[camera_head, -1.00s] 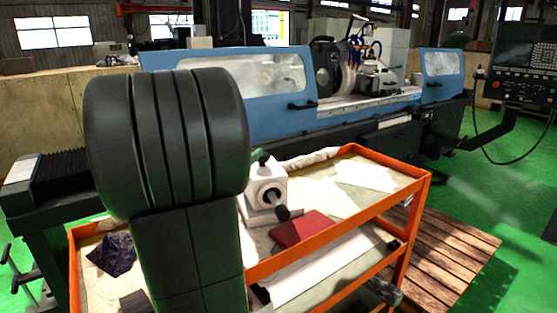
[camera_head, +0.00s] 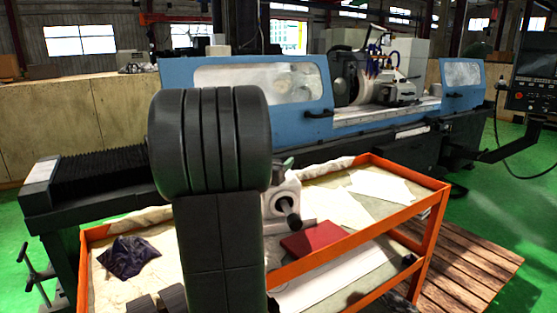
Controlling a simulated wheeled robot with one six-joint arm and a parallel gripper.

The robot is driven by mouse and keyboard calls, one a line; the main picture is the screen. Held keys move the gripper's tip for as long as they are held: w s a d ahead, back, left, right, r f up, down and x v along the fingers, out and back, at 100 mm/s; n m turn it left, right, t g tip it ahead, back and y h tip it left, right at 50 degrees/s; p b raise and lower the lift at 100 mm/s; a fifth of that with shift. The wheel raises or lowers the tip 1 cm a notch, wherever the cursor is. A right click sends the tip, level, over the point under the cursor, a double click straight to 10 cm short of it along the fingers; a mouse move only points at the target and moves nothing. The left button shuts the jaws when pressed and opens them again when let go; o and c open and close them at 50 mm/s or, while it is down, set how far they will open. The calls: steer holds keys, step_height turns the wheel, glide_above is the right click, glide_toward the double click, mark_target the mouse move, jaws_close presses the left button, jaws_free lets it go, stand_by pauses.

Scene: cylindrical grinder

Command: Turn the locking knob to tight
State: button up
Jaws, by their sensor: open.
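A white block-shaped device (camera_head: 282,197) stands on the orange cart, just right of my dark arm. A black-ended knob or handle (camera_head: 292,220) sticks out of its front. A small green part (camera_head: 288,162) shows at its top. I cannot tell which of these is the locking knob, nor whether it is tight or loose. The device's left side is hidden behind my arm.
The orange-framed cart (camera_head: 432,208) holds a red book-like item (camera_head: 312,240), white sheets (camera_head: 380,186) and a dark crumpled cloth (camera_head: 127,256). A blue grinding machine (camera_head: 318,128) stands behind. A wooden pallet (camera_head: 480,262) lies at the right on the green floor.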

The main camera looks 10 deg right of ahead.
steer(key=shift+x, duration=0.85)
steer(key=shift+c, duration=0.4)
steer(key=c, duration=0.9)
